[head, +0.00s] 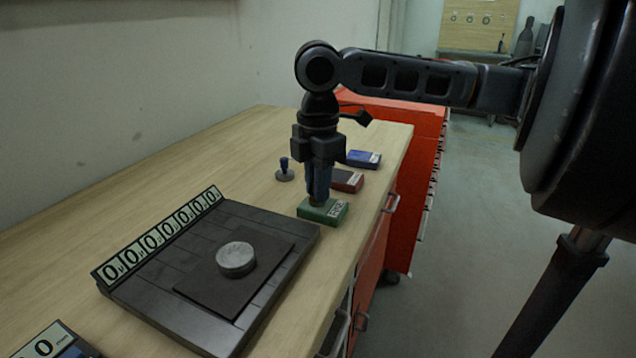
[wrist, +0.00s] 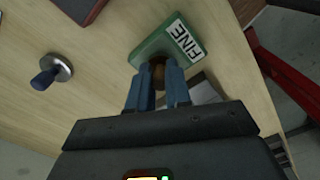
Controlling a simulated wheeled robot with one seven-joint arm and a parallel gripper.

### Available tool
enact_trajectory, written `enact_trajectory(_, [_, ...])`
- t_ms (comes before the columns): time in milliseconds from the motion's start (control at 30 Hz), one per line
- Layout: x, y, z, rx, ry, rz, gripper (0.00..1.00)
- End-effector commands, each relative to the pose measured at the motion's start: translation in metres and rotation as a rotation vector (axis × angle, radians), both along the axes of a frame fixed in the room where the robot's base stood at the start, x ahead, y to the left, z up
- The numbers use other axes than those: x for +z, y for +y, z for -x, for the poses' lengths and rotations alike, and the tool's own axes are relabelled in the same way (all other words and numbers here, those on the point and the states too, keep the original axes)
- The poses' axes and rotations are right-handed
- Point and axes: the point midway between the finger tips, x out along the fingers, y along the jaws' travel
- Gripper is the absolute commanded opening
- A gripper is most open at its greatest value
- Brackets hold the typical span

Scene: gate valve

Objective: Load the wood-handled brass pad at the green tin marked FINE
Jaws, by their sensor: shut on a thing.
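The green tin (head: 334,212) marked FINE stands on the wooden bench near its right edge; it also shows in the wrist view (wrist: 150,46). My gripper (head: 318,196) points down over the tin. In the wrist view, my gripper's blue fingers (wrist: 158,80) are shut on a brown wooden handle (wrist: 158,70) at the tin. The brass pad under the handle is hidden, so I cannot tell whether it touches the tin's contents.
A blue-handled round pad (head: 285,171) stands left of the gripper. A red tin (head: 346,180) and a blue tin (head: 362,159) sit behind the green one. A dark plate (head: 290,268) with a grey disc (head: 236,259) and number cards (head: 165,235) lies at the front.

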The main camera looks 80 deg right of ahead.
Motion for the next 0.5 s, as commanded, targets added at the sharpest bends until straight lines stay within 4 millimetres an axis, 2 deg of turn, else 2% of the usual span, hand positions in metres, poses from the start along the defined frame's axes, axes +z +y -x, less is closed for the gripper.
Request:
enact_trajectory(267, [-0.002, 0.001, 0.0, 0.0, 0.003, -0.003, 0.0])
enact_trajectory(500, [0.011, 0.001, 0.0, 0.0, 0.002, -0.002, 0.0])
